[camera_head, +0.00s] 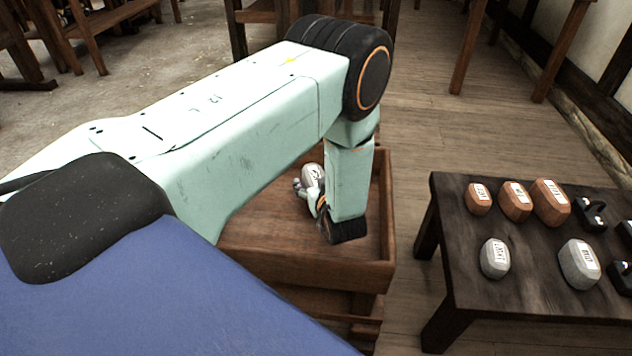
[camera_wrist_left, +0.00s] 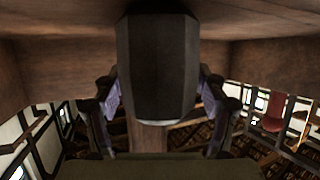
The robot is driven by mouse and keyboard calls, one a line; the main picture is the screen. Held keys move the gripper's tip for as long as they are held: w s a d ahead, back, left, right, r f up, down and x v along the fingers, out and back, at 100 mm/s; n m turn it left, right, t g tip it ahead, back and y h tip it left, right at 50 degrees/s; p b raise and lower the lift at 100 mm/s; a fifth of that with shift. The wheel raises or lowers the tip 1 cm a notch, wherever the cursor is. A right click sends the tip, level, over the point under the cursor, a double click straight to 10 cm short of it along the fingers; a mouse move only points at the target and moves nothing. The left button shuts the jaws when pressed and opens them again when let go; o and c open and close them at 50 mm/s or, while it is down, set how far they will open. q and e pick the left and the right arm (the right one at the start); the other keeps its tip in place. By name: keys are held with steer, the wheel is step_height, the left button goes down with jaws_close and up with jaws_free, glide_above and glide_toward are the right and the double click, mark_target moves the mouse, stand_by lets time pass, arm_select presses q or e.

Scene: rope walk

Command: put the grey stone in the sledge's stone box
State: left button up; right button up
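The grey stone (camera_head: 313,174), pale with a white label, shows at the fingers of my left gripper (camera_head: 309,192) in the head view. In the left wrist view the stone (camera_wrist_left: 158,70) is dark and faceted, with a finger pad of the gripper (camera_wrist_left: 160,98) against each side. The gripper looks shut on it. Both are within the outline of the sledge's open wooden stone box (camera_head: 315,269); its walls (camera_wrist_left: 60,70) also show in the wrist view. My forearm hides the box's far left part. I cannot tell whether the stone touches the floor. My right gripper is not in view.
A dark table (camera_head: 470,298) stands to the right of the box, across a narrow gap. It bears three orange-brown stones (camera_head: 516,201), two more grey stones (camera_head: 579,264) and black weights (camera_head: 590,212). Wooden trestles (camera_head: 262,20) stand behind.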

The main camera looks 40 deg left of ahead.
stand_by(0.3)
arm_select(q)
steer(key=shift+d+r, duration=0.15)
steer(key=shift+r, duration=0.1)
steer(key=p+v, duration=0.3)
steer(key=v, duration=0.3)
steer(key=shift+s+d, duration=0.15)
steer(key=shift+s+d+r, duration=0.1)
steer(key=shift+s+d, duration=0.15)
